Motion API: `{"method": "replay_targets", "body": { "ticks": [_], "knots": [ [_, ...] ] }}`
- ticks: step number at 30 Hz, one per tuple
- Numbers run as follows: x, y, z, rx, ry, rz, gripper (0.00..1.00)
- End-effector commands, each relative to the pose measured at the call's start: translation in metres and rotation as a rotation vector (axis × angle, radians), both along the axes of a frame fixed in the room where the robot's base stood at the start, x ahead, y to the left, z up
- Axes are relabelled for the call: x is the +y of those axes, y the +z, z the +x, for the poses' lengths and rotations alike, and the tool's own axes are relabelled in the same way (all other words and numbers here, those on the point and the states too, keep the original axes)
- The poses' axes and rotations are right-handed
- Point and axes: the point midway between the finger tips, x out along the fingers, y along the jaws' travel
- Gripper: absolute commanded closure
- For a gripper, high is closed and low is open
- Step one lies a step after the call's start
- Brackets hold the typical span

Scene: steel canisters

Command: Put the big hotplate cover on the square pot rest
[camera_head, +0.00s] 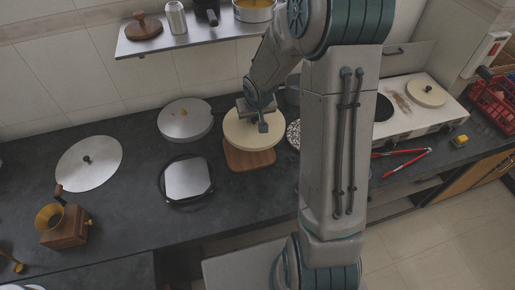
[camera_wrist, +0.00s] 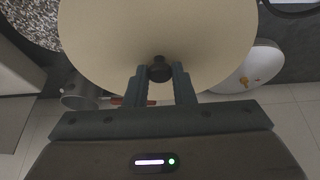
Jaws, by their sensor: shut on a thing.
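The big hotplate cover is a round cream disc (camera_head: 243,134) with a dark knob. My gripper (camera_head: 258,112) is shut on that knob. In the wrist view the cover (camera_wrist: 158,30) fills the upper middle, and my fingertips (camera_wrist: 160,73) close on the knob from both sides. The square pot rest (camera_head: 248,160) looks like a brown wooden square on the dark counter. Its front part shows below the cover in the head view, and its back part is hidden by the cover. I cannot tell whether the cover touches it.
Left of the rest are a dark-rimmed square item (camera_head: 187,179), a grey round canister (camera_head: 185,119) and a flat steel lid (camera_head: 88,162). A speckled round item (camera_head: 293,134) is close on the right. A smaller cream cover (camera_head: 427,93) lies on the stove (camera_head: 412,119).

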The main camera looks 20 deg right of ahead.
Motion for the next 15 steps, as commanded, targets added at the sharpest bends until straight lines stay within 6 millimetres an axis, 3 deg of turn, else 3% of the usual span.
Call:
{"method": "replay_targets", "body": {
  "ticks": [1, 6, 15],
  "knots": [
    [-0.010, -0.012, 0.004, -0.004, -0.010, -0.004, 1.00],
    [-0.047, -0.024, 0.010, 0.001, -0.023, -0.016, 1.00],
    [-0.092, -0.027, 0.011, 0.000, -0.011, 0.003, 1.00]
  ]
}}
